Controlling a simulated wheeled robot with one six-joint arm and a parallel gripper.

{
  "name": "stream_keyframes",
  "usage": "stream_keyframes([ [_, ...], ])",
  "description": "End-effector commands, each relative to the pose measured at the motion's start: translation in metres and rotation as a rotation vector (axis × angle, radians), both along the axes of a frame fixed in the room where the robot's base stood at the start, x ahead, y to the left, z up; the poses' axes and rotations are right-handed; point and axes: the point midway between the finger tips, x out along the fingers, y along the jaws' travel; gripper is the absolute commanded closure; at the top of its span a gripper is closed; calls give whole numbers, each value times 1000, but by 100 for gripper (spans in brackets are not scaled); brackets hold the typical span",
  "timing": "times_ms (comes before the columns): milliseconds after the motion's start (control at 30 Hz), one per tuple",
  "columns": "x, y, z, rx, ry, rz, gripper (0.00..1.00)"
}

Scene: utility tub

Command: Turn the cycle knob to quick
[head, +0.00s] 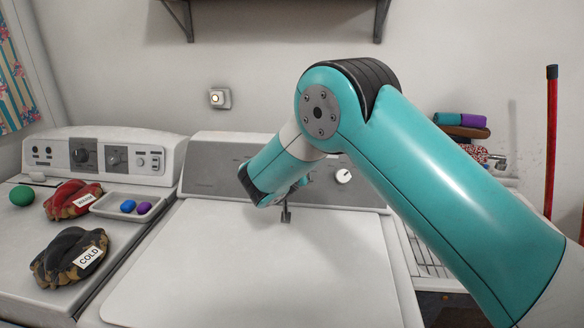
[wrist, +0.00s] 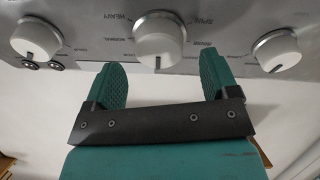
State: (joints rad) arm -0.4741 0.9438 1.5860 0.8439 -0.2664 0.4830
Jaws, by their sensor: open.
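Three white round knobs stand on the control panel in the wrist view: a left one (wrist: 37,40), a middle one (wrist: 160,42) and a right one (wrist: 277,50). The panel print is upside down there; a label left of the middle knob seems to read HEAVY. I cannot read "quick". The middle knob's dark mark points to the picture's bottom. My gripper (wrist: 165,84) is open and empty, its teal fingers spread below the middle knob and apart from it. In the head view a white knob (head: 343,176) shows on the panel; my arm hides the panel's middle.
The white machine lid (head: 250,270) lies clear below the panel. On the left machine are a red bundle (head: 72,199), a dark bundle marked COLD (head: 68,257), a green ball (head: 21,196) and a small tray (head: 105,207). A red pole (head: 551,140) stands at right.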

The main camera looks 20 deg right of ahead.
Motion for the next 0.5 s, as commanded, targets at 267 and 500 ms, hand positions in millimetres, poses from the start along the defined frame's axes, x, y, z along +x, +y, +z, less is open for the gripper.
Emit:
stream_keyframes([
  [267,25,-11,-10,0,0,-1,20],
  [500,26,-11,-12,-1,0,0,20],
])
